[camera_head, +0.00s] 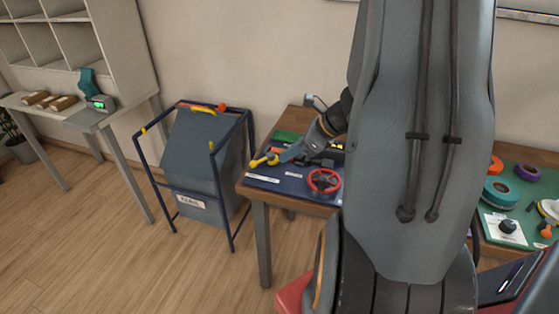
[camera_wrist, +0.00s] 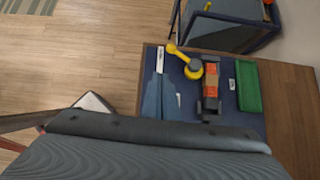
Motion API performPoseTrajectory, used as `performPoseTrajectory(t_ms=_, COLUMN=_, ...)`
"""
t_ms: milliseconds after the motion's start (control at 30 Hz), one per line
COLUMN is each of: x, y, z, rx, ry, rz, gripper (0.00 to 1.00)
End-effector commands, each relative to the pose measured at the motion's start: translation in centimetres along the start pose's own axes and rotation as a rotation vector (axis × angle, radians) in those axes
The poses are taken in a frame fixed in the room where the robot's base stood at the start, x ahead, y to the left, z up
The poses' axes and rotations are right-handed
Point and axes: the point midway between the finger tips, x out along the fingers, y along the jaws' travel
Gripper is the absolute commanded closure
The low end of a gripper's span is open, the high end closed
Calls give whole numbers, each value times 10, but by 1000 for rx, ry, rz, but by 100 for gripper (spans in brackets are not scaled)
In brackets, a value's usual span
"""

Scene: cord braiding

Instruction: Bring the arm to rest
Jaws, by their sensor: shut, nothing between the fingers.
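My arm fills the middle and right of the head view with a large grey link and two dark cables. My gripper (camera_head: 286,157) shows small beyond it, over the left part of the workbench, angled down and left. It is shut and empty, close to a yellow fitting (camera_head: 262,160); whether it touches that fitting cannot be told. In the wrist view a ridged grey surface covers the bottom.
A blue-framed bin (camera_head: 205,165) stands left of the bench. A side table (camera_head: 90,118) and shelves are farther left. Wooden floor between the furniture is clear.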

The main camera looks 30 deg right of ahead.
Motion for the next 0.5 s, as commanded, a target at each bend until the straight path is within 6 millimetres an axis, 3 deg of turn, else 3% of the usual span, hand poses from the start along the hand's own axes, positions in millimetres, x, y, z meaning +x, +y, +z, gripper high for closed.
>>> performPoseTrajectory(t_ms=200, x=-18, y=1, z=0, rx=1, ry=0, rz=-2, gripper=100)
performPoseTrajectory(t_ms=500, x=-19, y=8, z=2, rx=-37, ry=12, rz=15, gripper=100)
